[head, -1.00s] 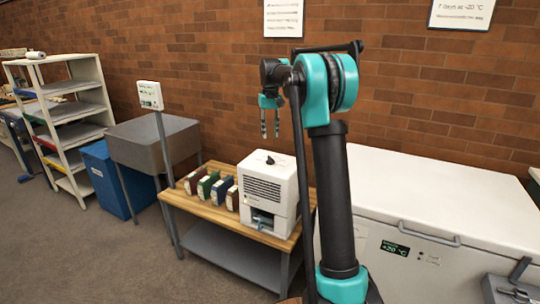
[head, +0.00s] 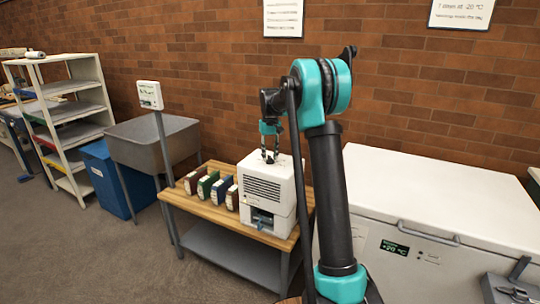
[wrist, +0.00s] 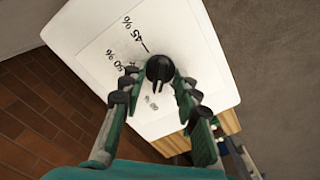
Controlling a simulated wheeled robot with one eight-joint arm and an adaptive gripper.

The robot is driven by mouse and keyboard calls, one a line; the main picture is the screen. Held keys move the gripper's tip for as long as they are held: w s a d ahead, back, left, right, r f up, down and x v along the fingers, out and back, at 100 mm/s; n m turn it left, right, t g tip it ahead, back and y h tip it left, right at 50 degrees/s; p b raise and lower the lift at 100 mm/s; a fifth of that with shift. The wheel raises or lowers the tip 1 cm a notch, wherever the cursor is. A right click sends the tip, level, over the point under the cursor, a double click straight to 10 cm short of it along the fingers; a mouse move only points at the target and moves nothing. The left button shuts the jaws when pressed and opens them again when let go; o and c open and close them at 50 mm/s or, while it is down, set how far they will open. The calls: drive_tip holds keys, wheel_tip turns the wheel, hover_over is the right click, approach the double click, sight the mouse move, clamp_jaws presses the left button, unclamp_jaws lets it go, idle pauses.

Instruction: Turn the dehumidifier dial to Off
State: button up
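The dehumidifier (head: 262,195) is a white box with a dark grille, standing on a wooden-topped table. Its black dial (wrist: 159,68) shows in the wrist view on a white top plate with printed marks, among them 50 % and 45 %. The dial's ridge points toward the bottom of that view, near a small mark that I cannot read. My gripper (head: 270,156) is just above the dehumidifier's top, pointing down. In the wrist view, my gripper's fingers (wrist: 158,78) are apart on either side of the dial, with small gaps. In the head view my fingers cover the dial.
A white chest freezer (head: 430,195) is on the right, and a grey sink (head: 150,150) with a sign on a post is on the left. A brick wall is behind.

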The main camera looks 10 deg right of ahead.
clamp_jaws()
drive_tip(key=shift+n, duration=0.3)
drive_tip(key=n, duration=0.3)
drive_tip(key=shift+n, duration=0.3)
drive_tip(key=n, duration=0.4)
drive_tip(key=shift+n, duration=0.3)
idle(0.3)
unclamp_jaws()
drive_tip(key=shift+r, duration=0.1)
